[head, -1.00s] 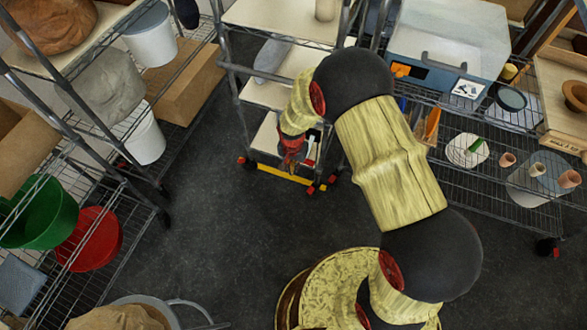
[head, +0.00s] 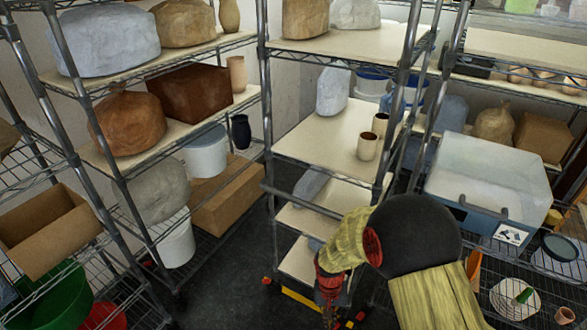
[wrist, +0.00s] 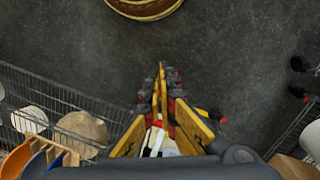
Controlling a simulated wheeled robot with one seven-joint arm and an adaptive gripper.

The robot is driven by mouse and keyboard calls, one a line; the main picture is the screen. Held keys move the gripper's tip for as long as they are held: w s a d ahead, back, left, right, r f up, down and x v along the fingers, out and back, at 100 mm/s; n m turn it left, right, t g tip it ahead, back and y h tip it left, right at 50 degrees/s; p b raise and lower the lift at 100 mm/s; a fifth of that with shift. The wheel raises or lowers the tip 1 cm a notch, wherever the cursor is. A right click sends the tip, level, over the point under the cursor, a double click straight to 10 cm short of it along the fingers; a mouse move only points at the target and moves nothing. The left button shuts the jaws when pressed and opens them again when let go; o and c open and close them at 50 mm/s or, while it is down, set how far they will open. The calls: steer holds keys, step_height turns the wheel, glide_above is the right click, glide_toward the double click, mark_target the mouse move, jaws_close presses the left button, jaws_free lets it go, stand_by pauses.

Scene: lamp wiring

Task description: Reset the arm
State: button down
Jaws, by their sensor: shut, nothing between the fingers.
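My gripper (wrist: 161,70) shows in the wrist view with its fingers together over the dark floor, empty. In the head view my gripper (head: 331,312) is low in the picture, in front of the middle wire rack, and its tips are partly cut off at the bottom edge. My yellow and black arm reaches to it from the lower right.
The middle rack (head: 325,137) stands behind my gripper. A left rack (head: 225,42) holds bags, boxes and buckets. A blue-sided bin (head: 490,175) sits on the right rack. Dark floor (wrist: 235,50) is clear beneath the gripper in the wrist view.

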steer(key=s+d+r+t, duration=0.2)
steer(key=s+r, duration=0.3)
steer(key=r, duration=0.8)
steer(key=s+d+r+n+t, duration=0.1)
steer(key=s+r, duration=0.4)
steer(key=r, duration=0.8)
steer(key=s+d+r+t, duration=0.4)
steer(key=s+r, duration=0.1)
steer(key=r, duration=0.8)
steer(key=shift+d+n+y, duration=0.25)
steer(key=shift+n+y, duration=0.15)
